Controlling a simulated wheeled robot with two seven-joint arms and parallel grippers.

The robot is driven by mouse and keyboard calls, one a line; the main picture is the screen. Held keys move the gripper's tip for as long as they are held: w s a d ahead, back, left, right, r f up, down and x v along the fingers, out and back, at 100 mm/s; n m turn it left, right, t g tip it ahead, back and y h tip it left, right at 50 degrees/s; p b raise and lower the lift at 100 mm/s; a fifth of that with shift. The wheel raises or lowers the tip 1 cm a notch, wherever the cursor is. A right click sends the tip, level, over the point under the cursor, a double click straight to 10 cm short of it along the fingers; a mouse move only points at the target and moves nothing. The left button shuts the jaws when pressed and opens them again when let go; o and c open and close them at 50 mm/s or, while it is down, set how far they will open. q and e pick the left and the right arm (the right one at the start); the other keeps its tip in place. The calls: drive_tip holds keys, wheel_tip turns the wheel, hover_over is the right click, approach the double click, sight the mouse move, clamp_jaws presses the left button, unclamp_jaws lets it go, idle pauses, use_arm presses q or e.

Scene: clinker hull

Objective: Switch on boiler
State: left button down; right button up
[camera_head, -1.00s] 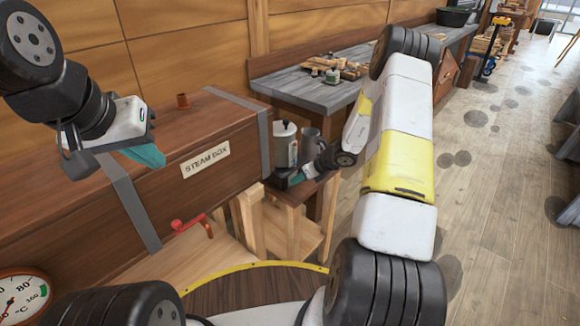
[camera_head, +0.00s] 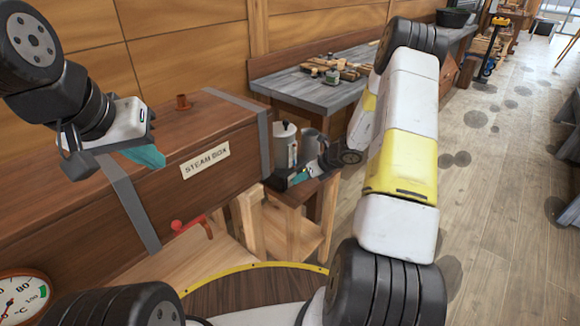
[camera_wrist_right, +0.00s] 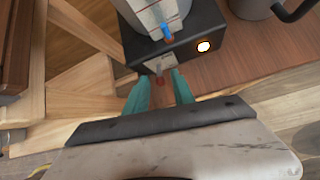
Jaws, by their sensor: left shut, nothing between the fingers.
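The boiler (camera_head: 284,148) is a pale metal cylinder on a black base, standing on a small wooden stand beside the steam box. In the right wrist view its black base (camera_wrist_right: 185,42) carries a bright, glowing round lamp (camera_wrist_right: 204,46) and a pale plate with a small reddish piece (camera_wrist_right: 160,82) below it. My right gripper (camera_wrist_right: 159,80) is at the front of the base, its teal fingers apart on either side of that reddish piece; I cannot tell whether they touch it. My left gripper (camera_head: 147,155) is shut and empty above the steam box.
The long wooden steam box (camera_head: 100,200) fills the left, with a red valve handle (camera_head: 187,224) and a temperature dial (camera_head: 22,297). A grey jug (camera_head: 313,146) stands right of the boiler. A workbench (camera_head: 320,92) is behind. The floor on the right is open.

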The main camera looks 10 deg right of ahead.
drive_tip(key=v, duration=0.5)
drive_tip(key=shift+s+d+r, duration=0.15)
drive_tip(key=shift+s, duration=0.05)
drive_tip(key=s+a+r+n, duration=0.3)
drive_tip(key=r+n, duration=0.2)
drive_tip(key=r, duration=0.2)
drive_tip(key=s+a+r+n, duration=0.3)
drive_tip(key=r+n, duration=0.1)
drive_tip(key=r, duration=0.3)
drive_tip(key=s+a+r+n, duration=0.3)
drive_tip(key=r+n, duration=0.2)
drive_tip(key=r, duration=0.2)
drive_tip(key=s+r+n+h, duration=0.1)
drive_tip(key=s+r+n, duration=0.4)
drive_tip(key=s+n, duration=0.3)
drive_tip(key=s+r+n+h, duration=0.2)
drive_tip(key=s+r+n, duration=0.3)
drive_tip(key=s+n, duration=0.3)
drive_tip(key=s, duration=0.4)
drive_tip(key=shift+s+d+r+n+h, duration=0.3)
drive_tip(key=shift+s+d+n, duration=0.1)
